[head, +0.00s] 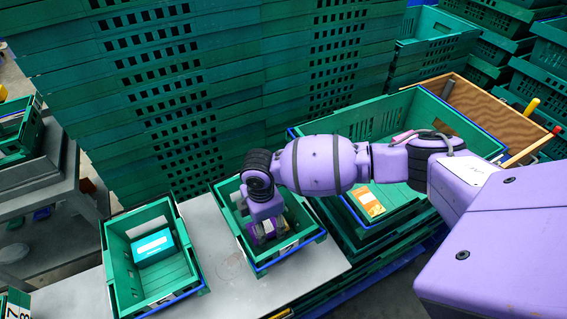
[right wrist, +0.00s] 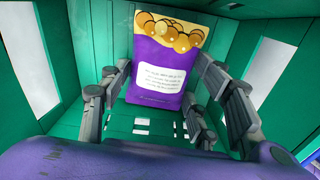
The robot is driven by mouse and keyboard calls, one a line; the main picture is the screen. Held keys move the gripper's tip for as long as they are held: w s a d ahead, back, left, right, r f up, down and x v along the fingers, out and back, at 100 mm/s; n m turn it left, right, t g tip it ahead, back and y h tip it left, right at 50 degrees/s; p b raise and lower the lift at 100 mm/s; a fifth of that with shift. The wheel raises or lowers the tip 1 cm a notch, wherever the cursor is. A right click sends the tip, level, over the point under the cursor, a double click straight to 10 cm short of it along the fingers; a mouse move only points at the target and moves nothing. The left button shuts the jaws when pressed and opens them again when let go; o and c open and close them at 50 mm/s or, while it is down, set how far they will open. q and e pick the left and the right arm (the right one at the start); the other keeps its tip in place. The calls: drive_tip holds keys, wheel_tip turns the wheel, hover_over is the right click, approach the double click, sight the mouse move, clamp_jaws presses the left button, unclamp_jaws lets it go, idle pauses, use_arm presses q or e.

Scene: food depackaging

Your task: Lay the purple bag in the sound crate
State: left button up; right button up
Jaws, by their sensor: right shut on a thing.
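My right gripper (head: 266,230) points down into the middle green crate (head: 227,190) on the grey table. In the right wrist view the purple bag (right wrist: 158,85), with a yellow top and a white label, is between the two fingers, and the gripper is shut on it. Green crate walls (right wrist: 70,65) surround the bag there. Whether the bag touches the crate floor cannot be told. In the head view my gripper mostly hides the bag. Nothing visible marks which crate is the sound one. My left gripper is out of view.
A second green crate (head: 116,240) to the left holds a teal box (head: 152,247). A large crate (head: 425,97) at the right holds an orange packet (head: 369,202). Stacked green crates (head: 200,90) form a wall behind. The table (head: 215,290) is bare in front.

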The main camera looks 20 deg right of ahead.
drive_tip(key=shift+w+f, duration=0.15)
drive_tip(key=shift+f, duration=0.1)
drive_tip(key=shift+f, duration=0.15)
drive_tip(key=o, duration=1.1)
wheel_tip(320, 180, up, 12)
drive_tip(key=p, duration=0.1)
drive_tip(key=shift+r, duration=0.25)
